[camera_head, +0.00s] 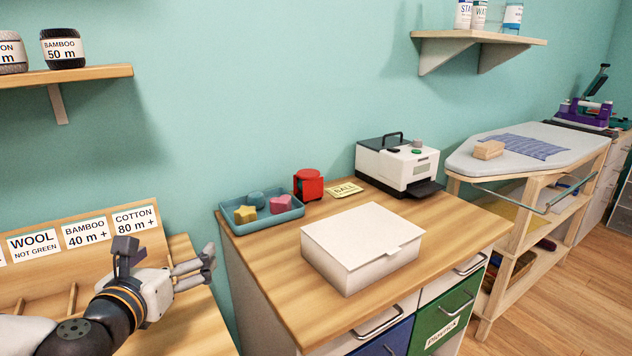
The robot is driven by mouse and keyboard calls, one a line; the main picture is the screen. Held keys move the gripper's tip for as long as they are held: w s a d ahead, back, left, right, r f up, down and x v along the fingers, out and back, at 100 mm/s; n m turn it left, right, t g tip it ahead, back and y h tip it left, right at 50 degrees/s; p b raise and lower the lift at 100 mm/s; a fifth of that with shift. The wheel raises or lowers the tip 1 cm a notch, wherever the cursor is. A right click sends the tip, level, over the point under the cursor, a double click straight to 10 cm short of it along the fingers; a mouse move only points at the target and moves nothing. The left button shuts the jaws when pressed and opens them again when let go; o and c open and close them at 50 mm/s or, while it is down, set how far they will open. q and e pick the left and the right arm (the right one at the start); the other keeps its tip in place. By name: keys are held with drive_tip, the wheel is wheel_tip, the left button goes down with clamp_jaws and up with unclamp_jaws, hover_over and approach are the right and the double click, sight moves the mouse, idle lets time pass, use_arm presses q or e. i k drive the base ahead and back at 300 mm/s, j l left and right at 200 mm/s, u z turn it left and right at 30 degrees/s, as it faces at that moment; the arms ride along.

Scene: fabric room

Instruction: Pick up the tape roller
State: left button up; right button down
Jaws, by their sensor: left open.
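A small red rounded object (308,184) stands on the wooden cabinet top beside the blue tray; it may be the tape roller, but its shape is too small to be sure. My left gripper (203,266) is at the lower left, in front of the label rack. It is open and empty, with its fingers pointing right. It is apart from the red object, which is farther right and higher in the picture. My right gripper is not in view.
A blue tray (262,227) with several coloured pieces sits left of the red object. A closed white box (362,246) takes up the cabinet's front. A yellow card (343,190) and a label printer (398,164) stand right. An ironing table (540,139) is farther right.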

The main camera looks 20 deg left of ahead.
sight(308, 182)
drive_tip(key=i+l, duration=0.15)
drive_tip(key=i, duration=0.25)
drive_tip(key=i+l, duration=0.2)
drive_tip(key=i, duration=0.2)
drive_tip(key=i+l, duration=0.15)
drive_tip(key=i, duration=0.3)
